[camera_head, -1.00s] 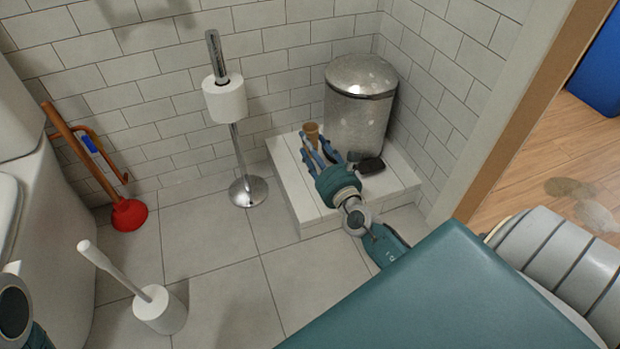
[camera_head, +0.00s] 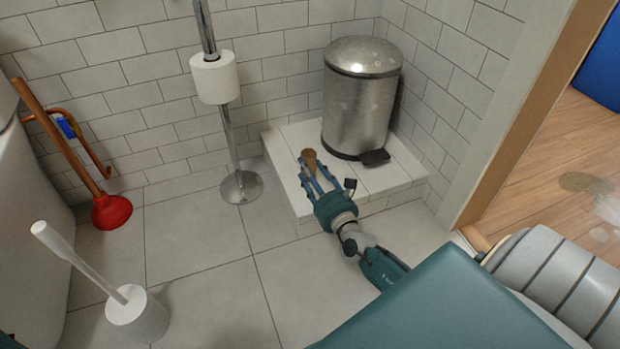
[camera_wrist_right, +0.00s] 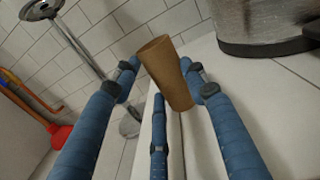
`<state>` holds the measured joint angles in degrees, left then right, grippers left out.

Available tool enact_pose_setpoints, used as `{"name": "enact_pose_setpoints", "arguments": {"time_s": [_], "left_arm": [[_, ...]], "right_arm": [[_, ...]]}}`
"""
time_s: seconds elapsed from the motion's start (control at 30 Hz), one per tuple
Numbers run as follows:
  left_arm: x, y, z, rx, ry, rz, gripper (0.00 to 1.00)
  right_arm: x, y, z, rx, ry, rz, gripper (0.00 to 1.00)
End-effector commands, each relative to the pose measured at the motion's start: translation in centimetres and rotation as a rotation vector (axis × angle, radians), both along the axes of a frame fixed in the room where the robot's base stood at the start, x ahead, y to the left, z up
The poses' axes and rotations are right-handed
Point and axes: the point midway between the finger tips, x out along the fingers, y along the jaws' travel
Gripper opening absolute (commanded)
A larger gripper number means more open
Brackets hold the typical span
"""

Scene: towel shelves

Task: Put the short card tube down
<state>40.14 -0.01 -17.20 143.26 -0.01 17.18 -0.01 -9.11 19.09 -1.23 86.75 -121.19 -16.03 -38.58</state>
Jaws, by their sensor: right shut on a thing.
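The short card tube (camera_head: 309,157) is a small brown cylinder. My right gripper (camera_head: 311,172) is shut on it, with the blue fingers around it, over the white tiled ledge in the head view. In the right wrist view the tube (camera_wrist_right: 167,74) sits tilted between the fingertips (camera_wrist_right: 165,80), its upper end rising past them. I cannot tell whether its lower end touches the ledge (camera_head: 287,173). My left gripper is not in view.
A metal pedal bin (camera_head: 360,100) stands on the ledge just right of the tube. A toilet roll stand (camera_head: 232,150) is to the left. A red plunger (camera_head: 112,210) and a white toilet brush (camera_head: 137,315) stand further left. Open floor lies between them.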

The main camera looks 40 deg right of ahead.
Motion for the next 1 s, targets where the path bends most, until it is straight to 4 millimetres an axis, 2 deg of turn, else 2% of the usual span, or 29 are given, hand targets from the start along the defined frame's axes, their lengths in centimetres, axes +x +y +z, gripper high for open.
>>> {"name": "enact_pose_setpoints", "arguments": {"time_s": [0.03, 0.37, 0.4, 0.5, 0.87, 1.0], "left_arm": [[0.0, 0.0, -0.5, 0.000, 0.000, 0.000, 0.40], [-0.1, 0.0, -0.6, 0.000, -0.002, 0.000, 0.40], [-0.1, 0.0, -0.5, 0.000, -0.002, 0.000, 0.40], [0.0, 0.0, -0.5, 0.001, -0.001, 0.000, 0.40], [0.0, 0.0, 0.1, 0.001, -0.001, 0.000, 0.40], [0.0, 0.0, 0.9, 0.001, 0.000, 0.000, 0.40]], "right_arm": [[0.0, 0.0, -0.5, -0.001, -0.002, 0.000, 0.19], [0.0, 0.0, -0.6, -0.001, -0.002, 0.000, 0.19], [0.0, 0.0, -0.5, -0.001, -0.002, 0.000, 0.47], [0.0, 0.0, -0.5, -0.001, -0.001, 0.000, 0.64], [0.0, 0.0, 0.1, 0.001, -0.001, -0.001, 0.64], [-2.1, 0.3, 0.0, -0.002, 0.003, 0.001, 0.64]]}}
